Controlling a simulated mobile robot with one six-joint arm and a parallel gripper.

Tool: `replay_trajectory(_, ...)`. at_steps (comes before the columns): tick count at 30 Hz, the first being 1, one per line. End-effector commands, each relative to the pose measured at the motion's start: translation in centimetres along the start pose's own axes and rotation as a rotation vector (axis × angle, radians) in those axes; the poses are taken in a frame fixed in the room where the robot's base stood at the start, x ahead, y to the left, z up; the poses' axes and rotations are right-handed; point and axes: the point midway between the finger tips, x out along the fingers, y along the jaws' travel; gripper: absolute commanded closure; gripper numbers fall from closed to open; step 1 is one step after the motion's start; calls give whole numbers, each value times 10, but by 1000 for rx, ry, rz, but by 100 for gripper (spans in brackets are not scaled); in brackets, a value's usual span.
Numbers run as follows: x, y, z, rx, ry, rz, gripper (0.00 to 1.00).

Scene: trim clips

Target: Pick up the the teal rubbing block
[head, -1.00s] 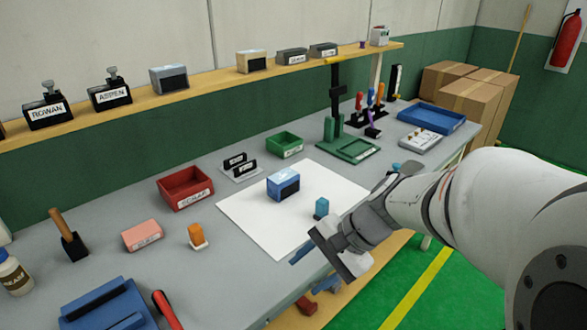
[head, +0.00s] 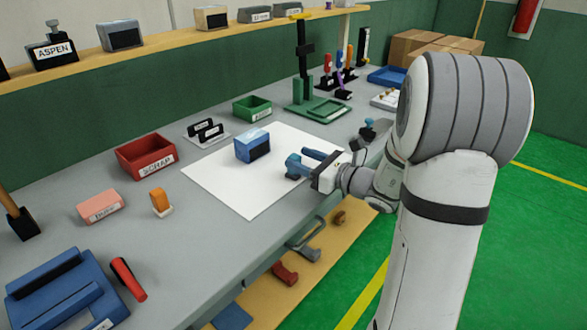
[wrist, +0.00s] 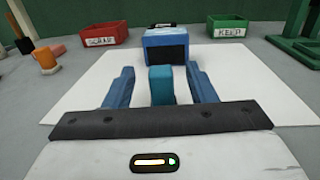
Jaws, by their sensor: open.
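The teal rubbing block (wrist: 161,86) stands on the white sheet (wrist: 85,88). In the wrist view it is between the two blue fingers of my gripper (wrist: 161,78), with a gap showing on each side. My gripper is open and low over the sheet, also seen in the head view (head: 300,160). There the fingers partly hide the block. A light-blue box with a dark front (wrist: 166,47) stands just beyond the block.
A red SCRAP bin (head: 146,156), a green KEEP bin (head: 252,108) and black card holders (head: 207,132) stand behind the sheet. A pink block (head: 100,206) and an orange piece (head: 160,202) lie to the left. The sheet's left part is clear.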

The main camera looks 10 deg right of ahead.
Motion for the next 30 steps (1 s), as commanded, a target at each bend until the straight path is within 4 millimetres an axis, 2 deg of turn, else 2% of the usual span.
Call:
replay_trajectory(6,34,1,-2,-1,0,4,49)
replay_trajectory(9,43,1,-2,-2,1,3,49)
replay_trajectory(17,45,0,-2,-2,1,0,49)
replay_trajectory(30,45,0,-2,-2,1,0,84)
